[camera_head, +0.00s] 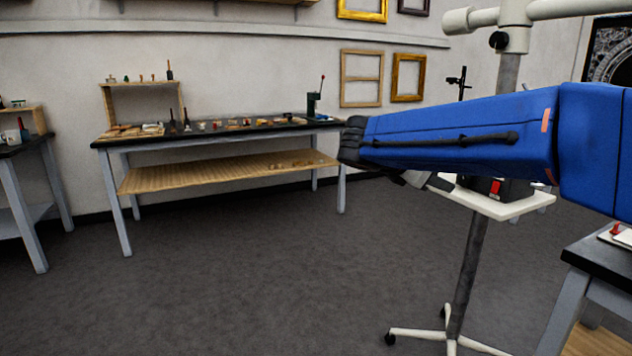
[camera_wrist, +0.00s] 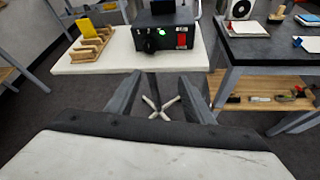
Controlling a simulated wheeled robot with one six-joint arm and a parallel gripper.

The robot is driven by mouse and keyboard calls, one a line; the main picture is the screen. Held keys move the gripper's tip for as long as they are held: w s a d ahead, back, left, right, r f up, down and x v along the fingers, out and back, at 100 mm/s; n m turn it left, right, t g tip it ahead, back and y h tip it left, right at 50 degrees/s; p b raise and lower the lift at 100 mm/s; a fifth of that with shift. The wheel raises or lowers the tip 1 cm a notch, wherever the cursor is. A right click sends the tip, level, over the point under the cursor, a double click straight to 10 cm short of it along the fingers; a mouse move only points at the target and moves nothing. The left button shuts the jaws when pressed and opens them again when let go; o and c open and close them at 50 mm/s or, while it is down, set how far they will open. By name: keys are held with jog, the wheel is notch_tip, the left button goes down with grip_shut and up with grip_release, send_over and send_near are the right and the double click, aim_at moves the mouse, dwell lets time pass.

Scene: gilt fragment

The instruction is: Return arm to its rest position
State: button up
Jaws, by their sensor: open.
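My blue arm (camera_head: 465,135) reaches in from the right side of the head view, above the floor. In that view its dark end is at the left tip of the arm, and the jaws are mostly hidden. In the wrist view my gripper (camera_wrist: 158,90) shows two grey fingers standing apart with nothing between them. Beyond the fingers is a white stand top (camera_wrist: 120,48) carrying a black box (camera_wrist: 167,30) with a lit green light and a red switch. The gripper appears apart from the stand.
The white stand (camera_head: 515,208) has a grey pole and wheeled legs, close behind my arm. A dark-topped workbench (camera_head: 225,132) with tools stands along the back wall. Another bench (camera_head: 592,262) is at the right edge; it also shows in the wrist view (camera_wrist: 262,48). The middle floor is clear.

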jog(key=s+d+f+m+g+y, duration=0.25)
jog(key=s+f+m+y, duration=0.4)
jog(key=s+f, duration=0.7)
jog(key=s+a+f+m+y, duration=0.2)
jog(key=s+a+f+m, duration=0.1)
jog(key=s+f+m, duration=0.2)
jog(key=s+a+f+m+t+y, duration=0.1)
jog(key=s+a+f+m+y, duration=0.2)
jog(key=s+m, duration=0.6)
notch_tip(320, 180, down, 2)
jog(key=shift+s+a+f, duration=0.25)
jog(key=shift+s+a, duration=0.45)
jog(key=shift+s, duration=0.4)
